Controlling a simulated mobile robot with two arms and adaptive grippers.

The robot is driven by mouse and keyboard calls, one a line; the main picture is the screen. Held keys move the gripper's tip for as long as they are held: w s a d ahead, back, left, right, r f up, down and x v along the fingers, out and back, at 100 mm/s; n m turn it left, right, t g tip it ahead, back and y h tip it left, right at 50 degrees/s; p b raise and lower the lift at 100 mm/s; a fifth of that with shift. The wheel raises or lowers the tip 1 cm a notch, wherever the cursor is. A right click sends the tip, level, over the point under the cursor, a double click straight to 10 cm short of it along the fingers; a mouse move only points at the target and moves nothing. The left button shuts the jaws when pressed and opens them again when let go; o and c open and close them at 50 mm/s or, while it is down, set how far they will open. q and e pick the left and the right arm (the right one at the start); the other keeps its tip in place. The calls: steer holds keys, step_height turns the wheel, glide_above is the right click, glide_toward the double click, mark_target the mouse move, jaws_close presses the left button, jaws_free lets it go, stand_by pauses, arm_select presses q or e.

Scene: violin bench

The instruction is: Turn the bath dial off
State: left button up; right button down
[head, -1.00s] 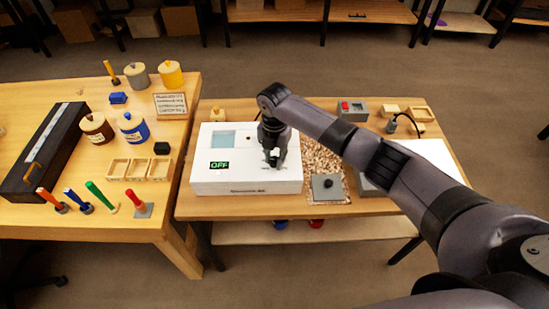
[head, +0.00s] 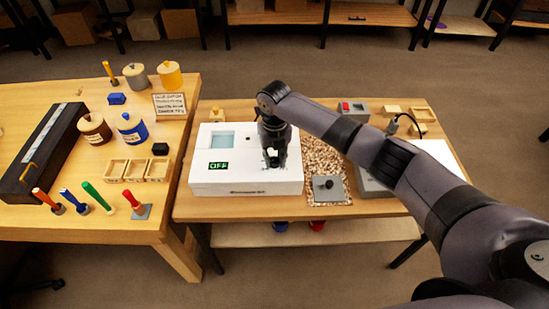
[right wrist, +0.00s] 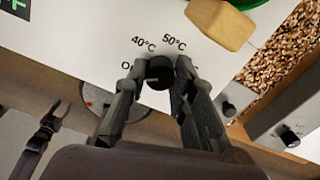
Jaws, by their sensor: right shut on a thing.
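The bath is a white box (head: 235,187) on the middle table, and its display (head: 219,166) reads OFF. Its black dial (right wrist: 160,72) shows in the right wrist view, below the 40°C and 50°C marks, with a light mark toward the left. The label at the left is mostly hidden by a finger. My right gripper (right wrist: 157,80) has its fingers on both sides of the dial, shut on it; it also shows over the box's right part in the head view (head: 273,160). A dark gripper-like shape, probably my left gripper (right wrist: 45,128), hangs low at the left.
A wooden block (right wrist: 222,22) is close above the dial. A gravel-like strip (head: 322,158) and a grey plate with a black knob (head: 327,187) lie right of the bath. The left table (head: 85,222) holds jars, trays and tools.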

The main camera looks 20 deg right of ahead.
mark_target(274, 159)
stand_by(0.5)
steer(key=c, duration=1.3)
jaws_free()
steer(key=shift+c, duration=0.2)
steer(key=shift+r, duration=0.1)
step_height(274, 159, up, 12)
